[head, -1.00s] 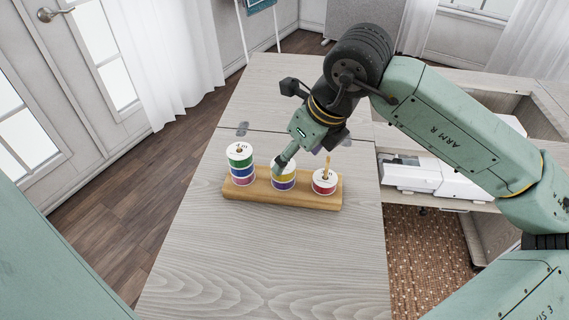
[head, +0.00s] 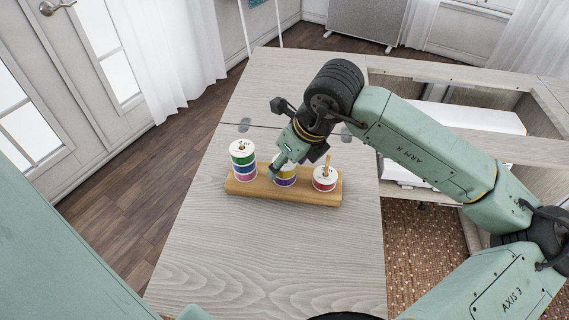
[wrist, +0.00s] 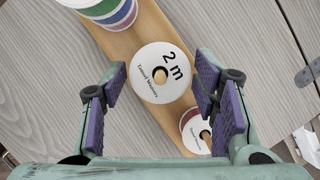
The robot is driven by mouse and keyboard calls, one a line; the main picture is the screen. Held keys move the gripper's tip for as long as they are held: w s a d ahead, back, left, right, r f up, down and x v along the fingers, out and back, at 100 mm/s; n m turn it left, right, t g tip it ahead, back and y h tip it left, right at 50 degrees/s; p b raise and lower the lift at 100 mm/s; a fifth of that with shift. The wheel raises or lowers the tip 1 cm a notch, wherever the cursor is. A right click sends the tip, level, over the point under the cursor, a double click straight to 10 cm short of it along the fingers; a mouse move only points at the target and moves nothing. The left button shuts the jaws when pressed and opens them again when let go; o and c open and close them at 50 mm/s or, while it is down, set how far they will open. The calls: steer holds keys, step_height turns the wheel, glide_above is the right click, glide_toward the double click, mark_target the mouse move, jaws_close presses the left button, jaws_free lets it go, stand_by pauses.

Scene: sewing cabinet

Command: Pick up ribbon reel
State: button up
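A wooden stand (head: 300,198) on the tabletop carries three stacks of ribbon reels. The middle stack (head: 286,182) shows yellow above purple, partly hidden by my gripper (head: 279,165). In the wrist view the middle stack's top reel (wrist: 158,88) has a white face marked "2 m". My gripper (wrist: 162,82) is open, with one purple-padded finger on each side of this reel. How far the fingertips reach down beside it is unclear. The left stack (head: 243,162) has green, blue and pinkish-purple reels. A single red reel (head: 324,180) sits at the right around a wooden peg.
The grey wooden tabletop (head: 270,250) is clear in front of the stand. A hinge (head: 244,125) lies at the seam behind it. An open cabinet recess with a white machine (head: 400,172) is at the right, behind my arm.

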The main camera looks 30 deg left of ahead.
steer(key=c, duration=0.7)
step_height(320, 180, up, 10)
steer(key=b, duration=0.2)
stand_by(0.4)
